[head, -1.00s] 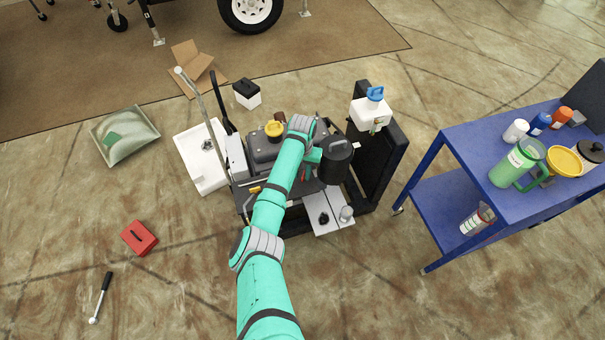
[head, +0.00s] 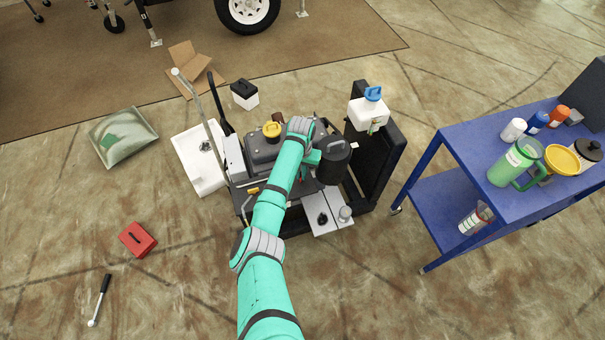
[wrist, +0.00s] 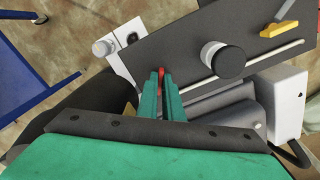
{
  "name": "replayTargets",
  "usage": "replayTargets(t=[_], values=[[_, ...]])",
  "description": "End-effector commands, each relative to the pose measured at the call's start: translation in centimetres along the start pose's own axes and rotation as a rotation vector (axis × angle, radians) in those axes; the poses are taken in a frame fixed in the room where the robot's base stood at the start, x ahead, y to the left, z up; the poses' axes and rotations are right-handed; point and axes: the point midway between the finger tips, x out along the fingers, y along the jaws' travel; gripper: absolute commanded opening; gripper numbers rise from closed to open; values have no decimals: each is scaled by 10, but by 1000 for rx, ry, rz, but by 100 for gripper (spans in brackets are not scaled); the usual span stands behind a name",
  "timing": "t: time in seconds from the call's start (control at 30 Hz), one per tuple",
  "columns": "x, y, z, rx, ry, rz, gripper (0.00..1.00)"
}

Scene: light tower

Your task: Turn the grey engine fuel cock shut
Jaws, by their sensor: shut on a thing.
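The grey engine (head: 262,150) sits in a black frame under my arm, with a yellow cap on top. In the wrist view my gripper (wrist: 161,76) reaches down over a dark grey panel (wrist: 190,45) of the engine. Its two teal fingers are closed on a small red piece (wrist: 161,71), which looks like a lever. The fingers hide most of this piece, so I cannot tell how far it is turned. In the head view my forearm and a black canister (head: 333,160) hide most of the gripper.
A round black-and-white knob (wrist: 226,60) and a yellow lever (wrist: 279,28) are on the panel beside my fingers. A white can with a blue cap (head: 368,112) stands at the right. A blue cart (head: 445,215) is farther right.

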Motion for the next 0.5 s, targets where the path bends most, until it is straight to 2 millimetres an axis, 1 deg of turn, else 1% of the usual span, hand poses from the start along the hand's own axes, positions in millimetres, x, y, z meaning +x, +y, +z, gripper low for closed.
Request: replayTargets(t=[0.17,0.5], values=[[1,0,2,104,-8,2,0],[2,1,2,416,-13,4,0]])
